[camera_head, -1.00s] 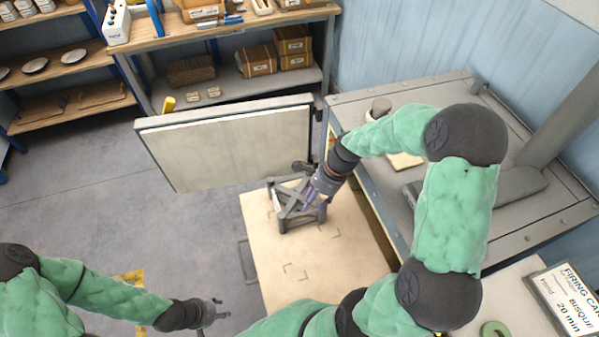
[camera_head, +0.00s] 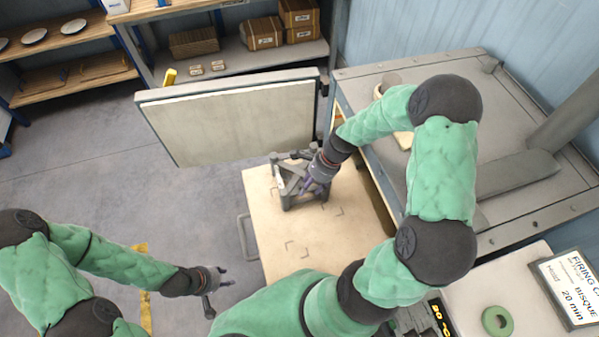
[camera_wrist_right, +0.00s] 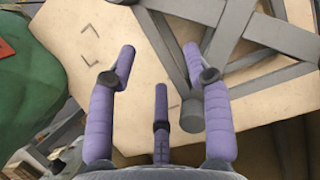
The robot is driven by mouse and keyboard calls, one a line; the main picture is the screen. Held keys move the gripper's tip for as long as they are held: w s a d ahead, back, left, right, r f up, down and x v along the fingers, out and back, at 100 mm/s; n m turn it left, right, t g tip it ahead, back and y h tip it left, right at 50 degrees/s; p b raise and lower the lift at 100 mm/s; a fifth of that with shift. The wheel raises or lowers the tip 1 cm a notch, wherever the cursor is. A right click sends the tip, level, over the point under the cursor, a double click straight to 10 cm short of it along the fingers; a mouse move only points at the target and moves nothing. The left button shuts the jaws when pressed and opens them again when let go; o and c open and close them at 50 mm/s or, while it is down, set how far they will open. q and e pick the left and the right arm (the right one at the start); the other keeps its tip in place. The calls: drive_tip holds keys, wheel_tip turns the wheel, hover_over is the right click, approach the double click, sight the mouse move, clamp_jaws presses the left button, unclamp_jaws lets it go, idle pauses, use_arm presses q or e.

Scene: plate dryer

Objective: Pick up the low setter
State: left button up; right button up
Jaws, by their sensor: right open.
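The low setter, a grey frame with crossed bars and short legs (camera_head: 283,172), stands on a pale board (camera_head: 285,250) in the head view. My right gripper (camera_head: 316,189) is at the setter's right side, partly covering it. In the right wrist view, my right gripper's purple fingers (camera_wrist_right: 160,62) are spread open and empty, with the setter's grey bars (camera_wrist_right: 233,25) beyond and to the right. The right fingertip appears close to a setter leg; I cannot tell whether they touch. My left gripper (camera_head: 219,281) is open and empty, left of the board.
An open thick door (camera_head: 235,122) stands behind the board. A grey metal cabinet (camera_head: 515,215) is on the right, under my right arm. Shelves with boxes (camera_head: 263,33) are at the back. A firing card (camera_head: 567,288) and a green ring (camera_head: 497,321) lie at lower right.

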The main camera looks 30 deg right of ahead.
drive_tip(key=x, duration=0.2)
drive_tip(key=shift+f, duration=0.3)
drive_tip(key=shift+c, duration=0.2)
clamp_jaws()
drive_tip(key=shift+r, duration=0.1)
